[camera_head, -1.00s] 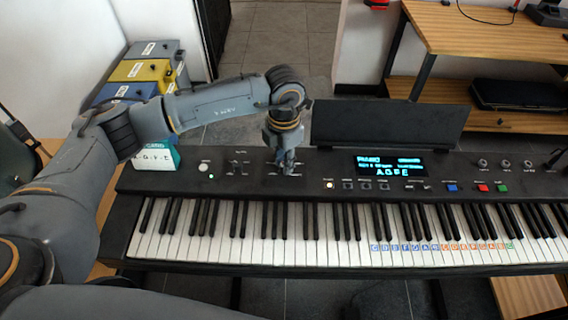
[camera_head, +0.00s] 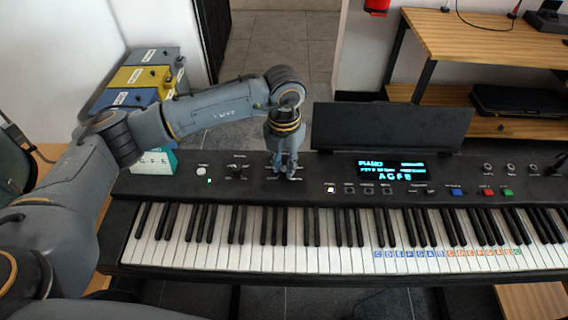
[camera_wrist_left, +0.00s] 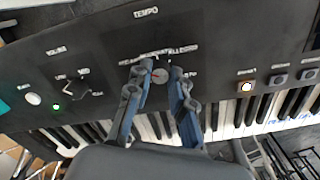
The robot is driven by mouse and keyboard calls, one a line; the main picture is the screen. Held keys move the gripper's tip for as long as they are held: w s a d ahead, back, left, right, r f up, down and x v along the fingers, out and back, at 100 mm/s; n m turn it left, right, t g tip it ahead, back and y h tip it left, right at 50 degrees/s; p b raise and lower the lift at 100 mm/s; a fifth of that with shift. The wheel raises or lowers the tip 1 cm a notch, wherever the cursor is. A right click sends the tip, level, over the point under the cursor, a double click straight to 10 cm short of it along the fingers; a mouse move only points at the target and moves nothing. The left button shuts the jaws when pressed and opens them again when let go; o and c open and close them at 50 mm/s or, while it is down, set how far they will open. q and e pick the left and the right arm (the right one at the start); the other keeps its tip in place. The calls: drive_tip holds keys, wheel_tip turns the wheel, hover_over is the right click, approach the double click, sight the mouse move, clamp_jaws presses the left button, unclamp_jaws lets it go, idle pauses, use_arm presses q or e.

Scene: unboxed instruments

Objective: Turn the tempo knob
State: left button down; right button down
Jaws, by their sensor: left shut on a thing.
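In the head view my left gripper (camera_head: 284,174) points down onto the panel, left of the lit display, and hides the knob. The keyboard (camera_head: 330,196) lies across the view. My right gripper is not in view.
The volume knob (camera_wrist_left: 76,90) and a pale round button (camera_wrist_left: 33,99) are left of the gripper. A lit button (camera_wrist_left: 246,87) is to the right. The display (camera_head: 391,169) and music stand (camera_head: 390,126) stand right of my arm. Boxes (camera_head: 140,78) are at the left.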

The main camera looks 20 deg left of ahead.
sight(284, 168)
use_arm(q)
drive_tip(key=c, duration=1.2)
unclamp_jaws()
drive_tip(key=shift+r, duration=0.15)
wheel_tip(284, 168, up, 12)
drive_tip(key=shift+f, duration=0.1)
